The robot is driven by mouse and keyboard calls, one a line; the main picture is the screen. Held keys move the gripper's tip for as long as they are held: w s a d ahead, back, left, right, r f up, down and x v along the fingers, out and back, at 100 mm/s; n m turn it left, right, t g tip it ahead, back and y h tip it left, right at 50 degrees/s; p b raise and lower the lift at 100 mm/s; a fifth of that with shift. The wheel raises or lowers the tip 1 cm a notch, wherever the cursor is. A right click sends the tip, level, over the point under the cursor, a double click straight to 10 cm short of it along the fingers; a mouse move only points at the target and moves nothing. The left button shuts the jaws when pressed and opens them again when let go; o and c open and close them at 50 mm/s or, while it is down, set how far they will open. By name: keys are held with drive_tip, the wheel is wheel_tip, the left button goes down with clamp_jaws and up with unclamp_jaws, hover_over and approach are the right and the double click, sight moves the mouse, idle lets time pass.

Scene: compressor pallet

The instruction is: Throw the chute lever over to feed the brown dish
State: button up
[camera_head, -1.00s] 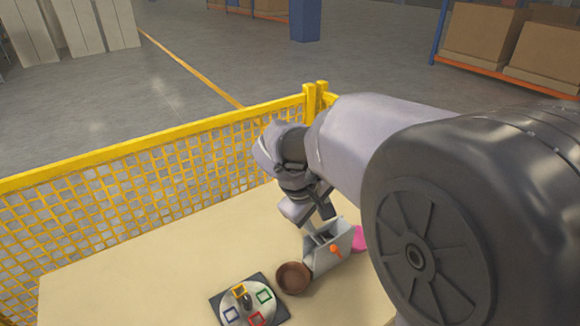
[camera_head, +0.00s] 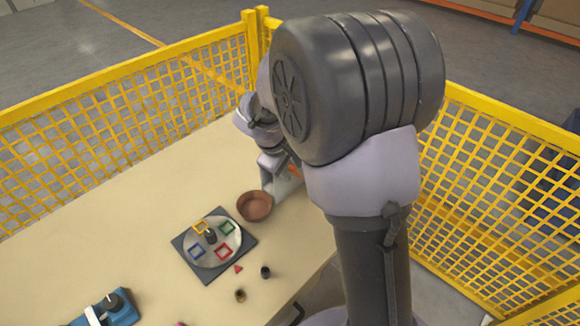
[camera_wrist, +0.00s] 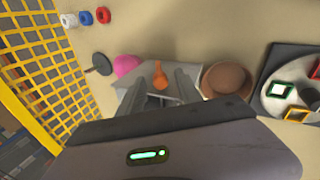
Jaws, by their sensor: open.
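The grey chute box (camera_wrist: 195,85) is in the middle of the wrist view, with the orange lever (camera_wrist: 160,76) at its centre. The brown dish (camera_wrist: 228,80) is to its right and a pink dish (camera_wrist: 127,65) to its left. My gripper (camera_wrist: 160,82) is open, its two grey fingers pointing at the box on either side of the lever; I cannot tell whether they touch it. In the head view my arm partly hides the chute box (camera_head: 284,187) and lever (camera_head: 294,171); the brown dish (camera_head: 255,214) shows fully. Which way the lever leans is unclear.
A dark square board with a round plate (camera_head: 230,250) and coloured square frames lies beside the brown dish. Small parts and a blue device (camera_head: 118,312) lie nearer. Yellow mesh fence (camera_head: 110,115) borders the table (camera_head: 110,230).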

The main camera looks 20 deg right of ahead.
clamp_jaws()
idle(1.3)
